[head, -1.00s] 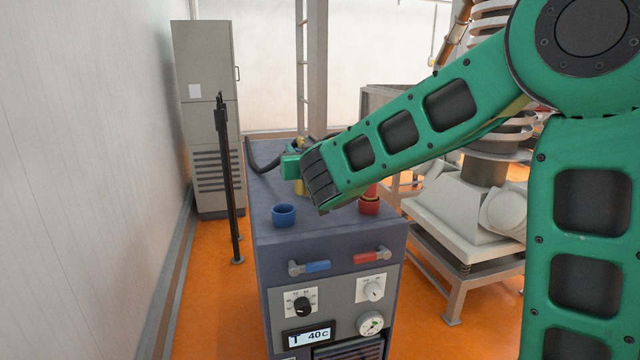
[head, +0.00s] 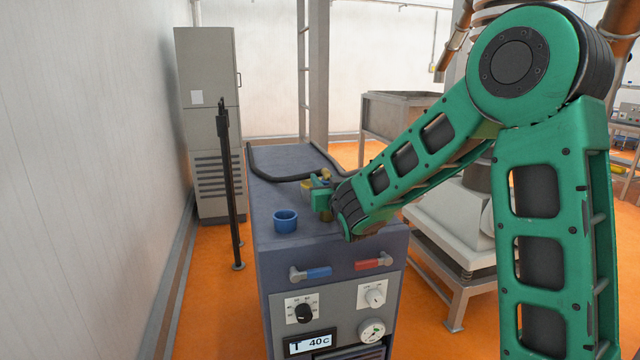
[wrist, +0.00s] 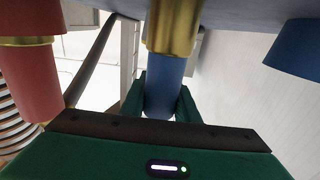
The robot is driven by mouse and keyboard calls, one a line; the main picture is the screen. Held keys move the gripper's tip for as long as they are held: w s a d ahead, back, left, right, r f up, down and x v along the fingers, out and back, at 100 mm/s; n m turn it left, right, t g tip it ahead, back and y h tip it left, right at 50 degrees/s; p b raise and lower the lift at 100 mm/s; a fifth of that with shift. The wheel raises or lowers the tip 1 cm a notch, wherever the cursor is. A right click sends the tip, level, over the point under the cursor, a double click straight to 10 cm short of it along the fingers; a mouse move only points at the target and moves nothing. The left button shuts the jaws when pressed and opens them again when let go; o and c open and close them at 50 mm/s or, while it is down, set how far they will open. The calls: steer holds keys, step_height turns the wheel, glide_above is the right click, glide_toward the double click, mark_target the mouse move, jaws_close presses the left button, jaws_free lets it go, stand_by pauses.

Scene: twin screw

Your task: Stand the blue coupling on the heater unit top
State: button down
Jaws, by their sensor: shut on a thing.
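The blue coupling (wrist: 163,88), a blue body with a brass end, is between the green fingers of my gripper (wrist: 160,103) in the wrist view. My gripper is shut on it. In the head view my gripper (head: 322,196) is over the heater unit top (head: 285,160), right of a blue round cup (head: 285,221). The coupling is mostly hidden there by the gripper and arm. Whether it touches the top cannot be told. The blue cup also shows at upper right in the wrist view (wrist: 300,48).
A red coupling with a brass collar (wrist: 30,80) is at left in the wrist view, hidden in the head view. Dark hoses (head: 285,177) cross the back of the top. The front has blue and red handles (head: 318,272). A black post (head: 229,190) stands left.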

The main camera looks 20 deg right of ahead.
steer(key=c, duration=1.4)
jaws_free()
steer(key=shift+o, duration=0.2)
steer(key=s, duration=1.2)
steer(key=s+d+f+m+g+h, duration=0.3)
steer(key=s+d+f+g, duration=0.3)
steer(key=d, duration=0.5)
steer(key=s+d+f+m+g+h, duration=0.3)
steer(key=s+d+g, duration=0.1)
steer(key=s+d, duration=0.55)
steer(key=s+a+f+g+y, duration=0.2)
steer(key=s+g+y, duration=0.1)
steer(key=s, duration=0.9)
steer(key=s+a+f+g+y, duration=0.1)
steer(key=s+g+y, duration=0.2)
steer(key=s, duration=0.9)
steer(key=shift+a+f+g, duration=0.35)
steer(key=shift+g, duration=0.65)
